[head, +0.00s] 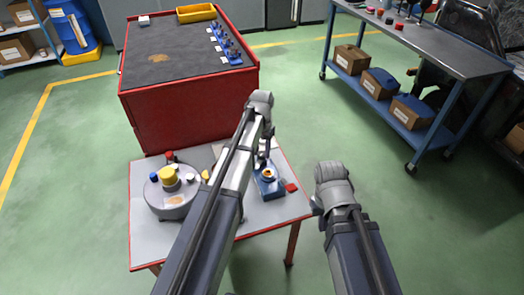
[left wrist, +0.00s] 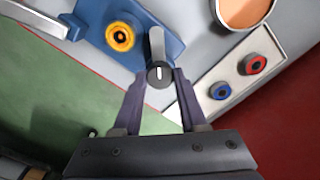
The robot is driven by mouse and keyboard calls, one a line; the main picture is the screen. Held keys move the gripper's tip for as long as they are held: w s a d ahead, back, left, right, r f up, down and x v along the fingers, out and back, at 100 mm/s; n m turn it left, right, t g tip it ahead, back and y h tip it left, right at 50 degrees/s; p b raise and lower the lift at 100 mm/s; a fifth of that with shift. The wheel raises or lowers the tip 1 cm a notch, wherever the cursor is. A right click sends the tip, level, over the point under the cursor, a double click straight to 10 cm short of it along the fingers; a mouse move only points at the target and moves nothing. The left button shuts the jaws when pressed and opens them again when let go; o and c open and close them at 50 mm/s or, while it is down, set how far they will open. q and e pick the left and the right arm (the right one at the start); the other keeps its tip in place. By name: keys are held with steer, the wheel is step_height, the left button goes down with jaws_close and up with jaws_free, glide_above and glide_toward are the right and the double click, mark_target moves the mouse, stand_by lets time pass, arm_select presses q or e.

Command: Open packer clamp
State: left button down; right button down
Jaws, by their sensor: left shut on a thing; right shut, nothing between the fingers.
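The packer clamp shows in the left wrist view as a blue base (left wrist: 165,42) with a yellow-orange ring (left wrist: 120,36) and a grey round lever (left wrist: 157,50) with a white mark on its end. In the head view the blue base (head: 268,188) sits on the right part of the small red-edged table. My left gripper (left wrist: 156,78) is shut on the lever, one dark finger on each side; in the head view it is mostly hidden behind my arm (head: 264,155). My right gripper (head: 316,206) is shut and empty beside the table's right edge, largely hidden by its wrist.
A round grey fixture (head: 170,203) with a yellow top stands on the table's left. A pale panel (left wrist: 225,78) with red and blue buttons lies near the clamp. A red cabinet (head: 190,120) stands behind the table, a workbench (head: 430,45) at the right. Green floor between is open.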

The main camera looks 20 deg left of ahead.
mark_target(262, 153)
arm_select(q)
steer(key=m, duration=0.4)
steer(key=shift+m, duration=2.6)
steer(key=shift+c, duration=2.2)
jaws_free()
steer(key=shift+r, duration=0.1)
step_height(262, 153, up, 8)
steer(key=p, duration=0.8)
